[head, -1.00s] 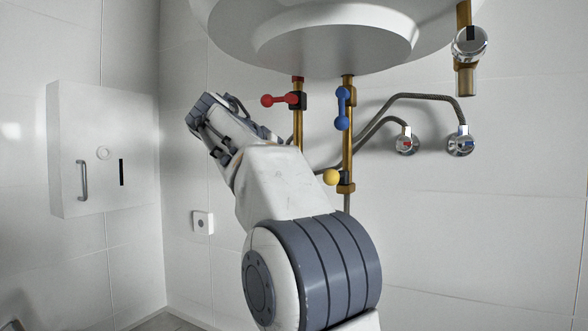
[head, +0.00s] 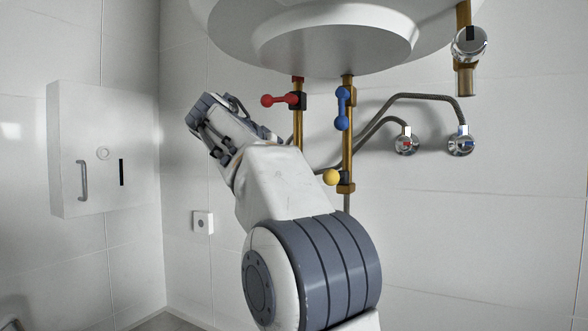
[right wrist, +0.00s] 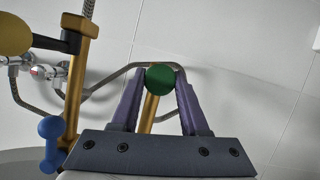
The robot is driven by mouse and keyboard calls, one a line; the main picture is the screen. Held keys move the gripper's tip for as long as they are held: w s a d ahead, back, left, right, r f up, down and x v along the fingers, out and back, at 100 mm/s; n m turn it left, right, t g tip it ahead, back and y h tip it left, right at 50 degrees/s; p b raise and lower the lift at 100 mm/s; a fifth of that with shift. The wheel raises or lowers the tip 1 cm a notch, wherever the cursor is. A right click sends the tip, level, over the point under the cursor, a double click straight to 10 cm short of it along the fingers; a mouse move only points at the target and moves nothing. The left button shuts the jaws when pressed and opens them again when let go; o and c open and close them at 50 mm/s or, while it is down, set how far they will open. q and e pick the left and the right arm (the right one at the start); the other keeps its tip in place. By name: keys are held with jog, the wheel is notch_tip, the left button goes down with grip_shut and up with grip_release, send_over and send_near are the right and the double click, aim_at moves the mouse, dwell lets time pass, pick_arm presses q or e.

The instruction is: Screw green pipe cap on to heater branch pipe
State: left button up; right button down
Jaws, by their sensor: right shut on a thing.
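The green pipe cap (right wrist: 160,79) shows round and dark green in the right wrist view. My right gripper (right wrist: 160,86) is shut on it, with one purple-grey finger on each side. A brass pipe (right wrist: 150,106) runs behind the cap, in line with it. I cannot tell whether the cap touches the pipe end. In the head view my right arm reaches up and left below the white heater (head: 330,40). There the cap is hidden, and my fingertips cannot be made out. My left gripper is in no view.
Two brass pipes come down from the heater, one with a red valve handle (head: 280,100), one with a blue handle (head: 342,108). A yellow knob (head: 331,177) sits lower. Grey hoses lead to chrome wall valves (head: 460,142). A white cabinet (head: 125,150) hangs at left.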

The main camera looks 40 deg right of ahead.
jog(key=shift+w+f, duration=0.1)
jog(key=shift+f, duration=0.05)
jog(key=m+t+y+b, duration=0.1)
jog(key=m+t+b, duration=0.2)
jog(key=m+b, duration=0.2)
jog(key=shift+t+b, duration=0.4)
jog(key=shift+b, duration=0.6)
jog(key=m+t+b, duration=0.1)
jog(key=m+b, duration=0.1)
jog(key=m+t+b, duration=0.1)
jog(key=m+b, duration=0.1)
jog(key=b, duration=0.1)
jog(key=m+t+b, duration=0.1)
jog(key=m+b, duration=0.1)
jog(key=shift+s+d+b, duration=0.1)
jog(key=shift+s+b, duration=0.15)
jog(key=shift+b, duration=0.15)
